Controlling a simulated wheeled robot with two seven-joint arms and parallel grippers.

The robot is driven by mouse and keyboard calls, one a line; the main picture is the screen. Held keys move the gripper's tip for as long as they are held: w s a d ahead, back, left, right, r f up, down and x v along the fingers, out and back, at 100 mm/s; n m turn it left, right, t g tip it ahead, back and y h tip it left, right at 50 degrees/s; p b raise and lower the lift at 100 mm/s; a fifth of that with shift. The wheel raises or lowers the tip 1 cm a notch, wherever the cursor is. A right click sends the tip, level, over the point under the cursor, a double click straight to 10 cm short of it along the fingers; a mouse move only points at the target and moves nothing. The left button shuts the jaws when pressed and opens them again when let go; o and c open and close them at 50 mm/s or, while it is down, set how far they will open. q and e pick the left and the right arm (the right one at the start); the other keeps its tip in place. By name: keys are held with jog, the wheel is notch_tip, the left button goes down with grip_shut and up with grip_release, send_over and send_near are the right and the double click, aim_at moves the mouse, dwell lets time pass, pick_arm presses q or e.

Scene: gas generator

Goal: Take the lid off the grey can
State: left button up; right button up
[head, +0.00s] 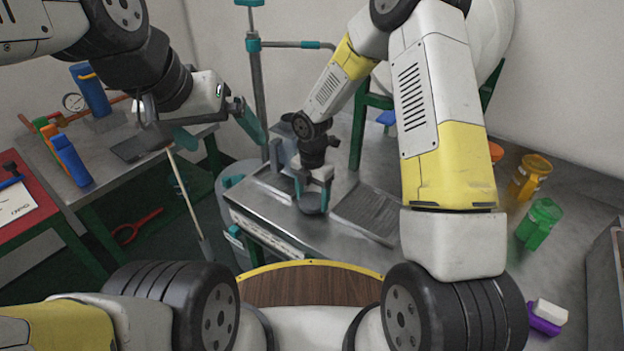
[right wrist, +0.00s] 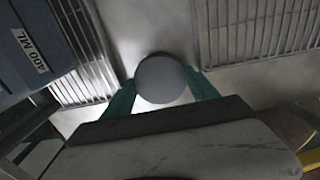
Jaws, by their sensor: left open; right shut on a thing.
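In the head view my right gripper (head: 313,178) points down over the steel table, with its fingers closed on the round dark grey lid (head: 312,203). In the right wrist view the lid (right wrist: 160,79) shows as a plain grey disc between the green fingertips (right wrist: 160,92). I cannot tell whether the can's body is beneath the lid, or whether the lid is raised. My left gripper (head: 220,138) is open and empty, in the air left of the table.
A blue-grey box marked 400 ML (right wrist: 38,45) stands close to my right gripper. Grates (head: 368,212) are set in the steel table (head: 335,245). A side table (head: 110,160) holds blue bottles at the left.

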jog(key=shift+f, duration=0.3)
jog(key=o, duration=1.3)
jog(key=shift+f, duration=0.15)
